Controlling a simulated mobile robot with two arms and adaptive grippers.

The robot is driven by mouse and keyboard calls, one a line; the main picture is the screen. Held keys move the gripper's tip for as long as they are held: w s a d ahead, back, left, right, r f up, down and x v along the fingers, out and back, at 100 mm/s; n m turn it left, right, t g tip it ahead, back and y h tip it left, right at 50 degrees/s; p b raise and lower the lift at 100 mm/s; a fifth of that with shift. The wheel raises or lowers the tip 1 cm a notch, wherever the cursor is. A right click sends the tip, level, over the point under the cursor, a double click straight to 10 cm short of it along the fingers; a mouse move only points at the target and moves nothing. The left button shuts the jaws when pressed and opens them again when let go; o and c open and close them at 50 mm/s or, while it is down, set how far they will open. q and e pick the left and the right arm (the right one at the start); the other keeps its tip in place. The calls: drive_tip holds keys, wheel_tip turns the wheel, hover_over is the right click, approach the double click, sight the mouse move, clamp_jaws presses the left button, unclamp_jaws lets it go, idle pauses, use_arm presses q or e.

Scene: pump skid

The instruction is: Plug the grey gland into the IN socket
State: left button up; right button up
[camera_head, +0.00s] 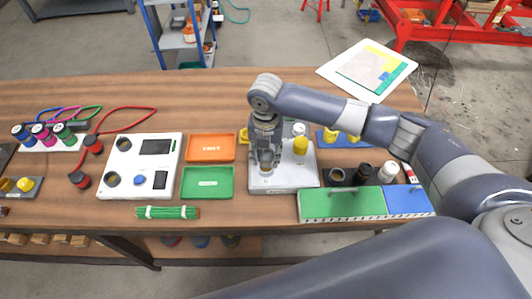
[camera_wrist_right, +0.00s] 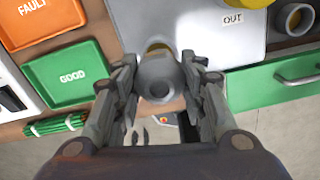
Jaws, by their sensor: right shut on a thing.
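The grey gland (camera_wrist_right: 158,80) is between the fingers of my right gripper (camera_wrist_right: 160,88), which is shut on it. In the head view my right gripper (camera_head: 266,158) points down over the left part of a light grey pump block (camera_head: 297,180). A brass-coloured ring (camera_wrist_right: 157,45) shows just beyond the gland in the right wrist view, on the block. I take it for the IN socket; the gland and fingers hide most of it. I cannot tell whether the gland touches it. The block's other label reads OUT (camera_wrist_right: 232,18). My left gripper is not in view.
Left of the block are an orange FAULT tray (camera_head: 211,148) and a green GOOD tray (camera_head: 207,183). A yellow cylinder (camera_head: 300,146) stands on the block's right. A green case (camera_head: 342,205) and dark cylinders (camera_head: 362,173) are close on the right. Green rods (camera_head: 167,213) lie in front.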

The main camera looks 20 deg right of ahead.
idle(0.4)
drive_tip(key=shift+p, duration=0.35)
drive_tip(key=shift+f+b, duration=0.75)
drive_tip(key=shift+f, duration=1)
idle(0.4)
drive_tip(key=o, duration=1.2)
drive_tip(key=shift+o, duration=0.2)
drive_tip(key=shift+r, duration=0.1)
wheel_tip(320, 180, up, 12)
drive_tip(key=shift+f, duration=0.1)
